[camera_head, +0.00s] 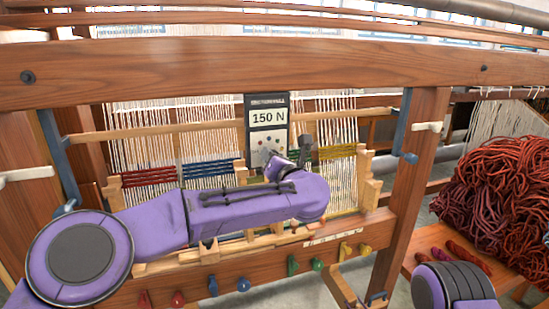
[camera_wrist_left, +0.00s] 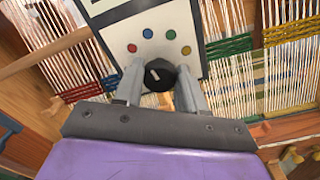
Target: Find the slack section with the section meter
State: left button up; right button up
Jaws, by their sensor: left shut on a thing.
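The section meter (camera_head: 268,118) is a dark-framed upright panel in front of the loom's pale warp threads; its display reads 150 N. In the left wrist view its pale face (camera_wrist_left: 155,35) carries red, blue, green and yellow dots. My left gripper (camera_wrist_left: 160,74) is shut on the meter's black knob, with a finger on either side. In the head view my purple arm hides the fingertips. The warp sections carry red (camera_head: 148,177), blue (camera_head: 210,170), green (camera_head: 293,156) and yellow (camera_head: 338,151) bands. The meter stands between the blue and green bands, partly covering the threads. My right gripper is out of view.
A wooden loom beam (camera_head: 250,70) crosses above, with a post (camera_head: 412,190) at right. Several coloured pegs (camera_head: 291,265) line the lower rail. A heap of dark red wool (camera_head: 495,190) sits at right. My right arm shows at the bottom right.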

pick_arm(q)
jog(key=shift+m, duration=1)
jog(key=o, duration=1)
jog(key=shift+d, duration=0.1)
jog(key=shift+b+v, duration=2.15)
jog(key=shift+v, duration=3.15)
